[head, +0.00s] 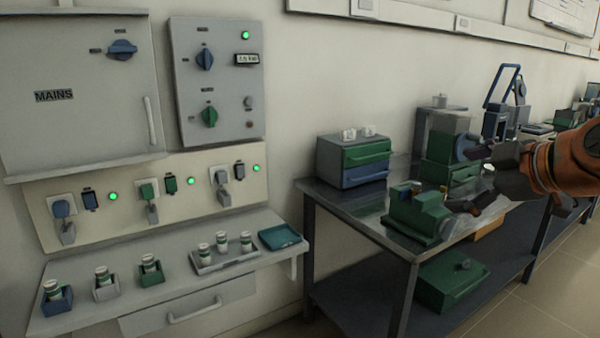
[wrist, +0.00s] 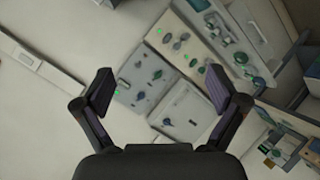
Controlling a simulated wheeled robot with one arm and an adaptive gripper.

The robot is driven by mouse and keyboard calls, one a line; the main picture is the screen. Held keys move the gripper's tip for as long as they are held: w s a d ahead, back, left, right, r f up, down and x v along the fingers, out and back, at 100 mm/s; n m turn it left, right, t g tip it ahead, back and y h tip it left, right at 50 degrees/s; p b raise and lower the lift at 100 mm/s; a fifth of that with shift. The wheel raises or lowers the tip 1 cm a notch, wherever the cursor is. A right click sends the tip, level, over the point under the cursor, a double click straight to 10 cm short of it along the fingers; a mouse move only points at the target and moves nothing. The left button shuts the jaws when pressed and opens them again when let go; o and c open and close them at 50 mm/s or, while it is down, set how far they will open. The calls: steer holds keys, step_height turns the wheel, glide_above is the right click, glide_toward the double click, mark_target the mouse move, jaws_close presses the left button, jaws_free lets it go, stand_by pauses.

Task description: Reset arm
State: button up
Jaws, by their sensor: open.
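My gripper (head: 470,180) is at the right of the head view, on my orange arm, in front of the metal workbench's machines. In the wrist view my gripper (wrist: 158,92) has its two dark fingers spread wide apart with nothing between them. Beyond the fingers, the wrist view shows the wall with the grey control panel (wrist: 146,78) and the mains cabinet (wrist: 187,112), tilted in the picture. My gripper appears apart from them.
A steel workbench (head: 315,188) carries a green and blue drawer unit (head: 352,162) and a green machine (head: 415,214). A wall shelf (head: 95,318) at left holds several small jars, a tray and a teal dish (head: 280,237). Sockets with green lights sit above it. Floor (head: 545,300) is clear at lower right.

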steer(key=s+a+f+m+g+h+p, duration=0.2)
steer(key=s+a+f+m+g+p, duration=0.3)
steer(key=s+a+p, duration=0.6)
steer(key=s+d+f+m+g+h+p, duration=0.1)
steer(key=s+m+g+p, duration=0.3)
steer(key=s, duration=0.5)
steer(key=s+f+m+g+h+p, duration=0.2)
steer(key=s+f+m+g+p, duration=0.2)
steer(key=s, duration=0.4)
steer(key=shift+s+d+f+m+p, duration=0.3)
steer(key=shift+s+d+m+p, duration=0.1)
steer(key=shift+m+p, duration=0.1)
